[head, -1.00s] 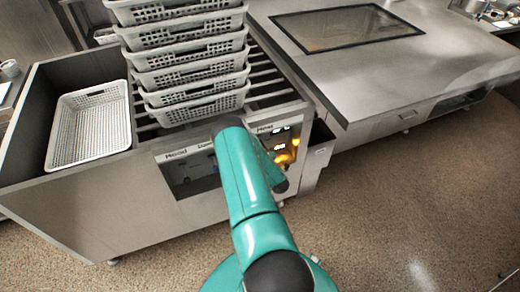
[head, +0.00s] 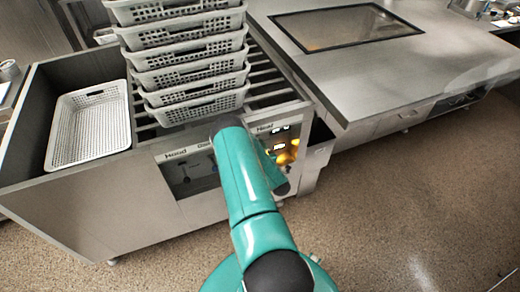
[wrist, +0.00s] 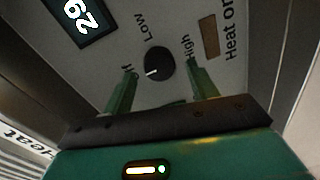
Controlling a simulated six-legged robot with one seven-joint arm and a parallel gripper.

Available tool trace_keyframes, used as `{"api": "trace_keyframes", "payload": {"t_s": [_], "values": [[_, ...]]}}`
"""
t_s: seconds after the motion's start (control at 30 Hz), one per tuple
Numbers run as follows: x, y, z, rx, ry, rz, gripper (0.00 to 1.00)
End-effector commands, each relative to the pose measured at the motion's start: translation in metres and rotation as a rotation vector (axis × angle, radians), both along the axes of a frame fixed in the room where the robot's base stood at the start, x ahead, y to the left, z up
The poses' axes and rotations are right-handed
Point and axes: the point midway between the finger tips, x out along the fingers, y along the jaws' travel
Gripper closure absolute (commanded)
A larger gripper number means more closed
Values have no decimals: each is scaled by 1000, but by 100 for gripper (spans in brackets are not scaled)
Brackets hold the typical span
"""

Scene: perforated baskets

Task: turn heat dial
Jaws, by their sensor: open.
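The heat dial (wrist: 159,64) is a round black knob with a white pointer mark on a grey panel, in the upper middle of the wrist view. "Low" and "High" labels stand around it, and a third label is partly covered by a finger. My gripper (wrist: 160,85) is open, with one green finger on each side of the dial and a gap to it on both sides. I cannot tell how deep the fingertips reach.
A digital display (wrist: 78,18) and a "Heat on" label with a brown rectangle (wrist: 209,37) are near the dial. In the head view, stacked perforated baskets (head: 185,60) stand above the panel, a single basket (head: 90,125) sits left, and a steel counter (head: 365,75) is right.

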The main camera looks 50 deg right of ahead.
Motion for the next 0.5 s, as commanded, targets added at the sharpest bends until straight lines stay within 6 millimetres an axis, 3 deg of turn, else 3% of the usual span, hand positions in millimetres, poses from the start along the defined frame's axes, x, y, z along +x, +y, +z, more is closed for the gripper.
{"api": "trace_keyframes", "payload": {"t_s": [0.5], "values": [[-92, 54, 5, 2, 4, -3, 42]]}}
